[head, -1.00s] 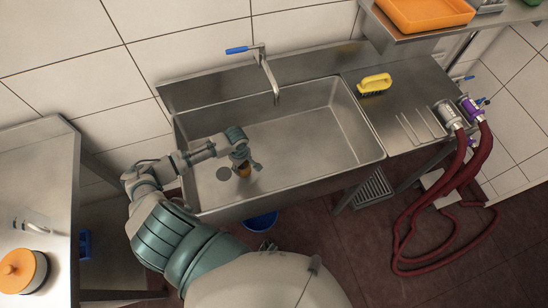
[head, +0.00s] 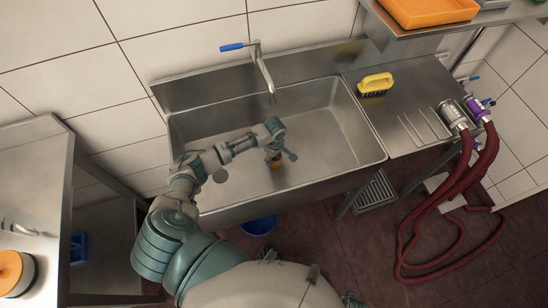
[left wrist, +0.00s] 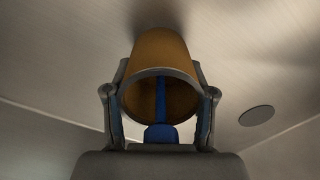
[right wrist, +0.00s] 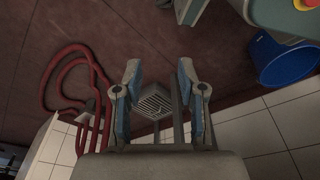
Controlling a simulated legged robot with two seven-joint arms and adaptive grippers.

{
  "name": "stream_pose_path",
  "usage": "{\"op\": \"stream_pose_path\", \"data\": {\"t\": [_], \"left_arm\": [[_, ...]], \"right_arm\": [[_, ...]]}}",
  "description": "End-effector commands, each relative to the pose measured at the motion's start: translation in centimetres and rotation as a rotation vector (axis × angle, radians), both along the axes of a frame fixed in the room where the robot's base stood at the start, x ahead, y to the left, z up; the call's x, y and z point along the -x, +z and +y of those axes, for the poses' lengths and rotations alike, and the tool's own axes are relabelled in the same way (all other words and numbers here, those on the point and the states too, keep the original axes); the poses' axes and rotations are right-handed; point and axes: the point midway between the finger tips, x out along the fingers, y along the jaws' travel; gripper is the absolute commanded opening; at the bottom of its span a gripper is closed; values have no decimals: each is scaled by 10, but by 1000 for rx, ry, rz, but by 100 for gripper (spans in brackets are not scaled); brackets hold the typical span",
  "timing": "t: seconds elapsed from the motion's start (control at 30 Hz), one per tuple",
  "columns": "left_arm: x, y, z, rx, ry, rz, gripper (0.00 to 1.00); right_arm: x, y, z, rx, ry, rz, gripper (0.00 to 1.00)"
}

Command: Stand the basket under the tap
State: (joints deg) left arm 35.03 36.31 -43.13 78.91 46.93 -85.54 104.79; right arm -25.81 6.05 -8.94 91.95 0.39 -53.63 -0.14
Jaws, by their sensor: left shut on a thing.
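The basket, a small orange-brown cup shape (head: 276,163), is down in the sink (head: 330,125). In the left wrist view the basket (left wrist: 158,52) has its round rim towards the camera, with a blue bar across its mouth. My left gripper (head: 279,152) is shut on it, with a finger on each side of the rim (left wrist: 160,100). I cannot tell whether its far end touches the sink floor. The tap (head: 263,72) with a blue lever stands at the sink's back wall, its spout behind and above the basket. My right gripper (right wrist: 158,82) is open and empty.
A yellow brush (head: 375,84) lies on the drainboard (head: 410,110) at right. Red hoses (head: 455,190) hang beyond it. A blue bucket (head: 259,225) stands on the floor in front. The sink's right half is clear.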

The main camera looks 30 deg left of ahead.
Motion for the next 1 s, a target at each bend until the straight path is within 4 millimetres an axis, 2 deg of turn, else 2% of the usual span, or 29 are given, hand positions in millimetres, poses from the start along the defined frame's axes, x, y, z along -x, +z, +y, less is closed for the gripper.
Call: {"op": "stream_pose_path", "data": {"t": [0.23, 0.27, 0.3, 0.37, 0.7, 0.77, 1.0], "left_arm": [[0, -2, 4, 3, 1, 1, 19], [0, -2, 4, 3, 1, 1, 58], [0, -2, 4, 3, 1, 1, 68], [0, -2, 4, 2, 1, 1, 80], [0, 0, 2, -1, 1, 2, 80], [0, 7, 2, 0, 1, 1, 80], [-1, 51, 2, 3, 1, -3, 80]], "right_arm": [[1, 1, 2, 3, 0, 0, 40], [1, 0, 2, 2, 0, 2, 40], [1, -1, 2, 1, 0, 2, 40], [0, 0, 2, 1, 0, 1, 40], [0, -2, 2, 1, 0, 2, 40], [-1, 2, 2, 1, 0, -2, 40], [20, -24, -1, 5, 5, 15, 40]]}}
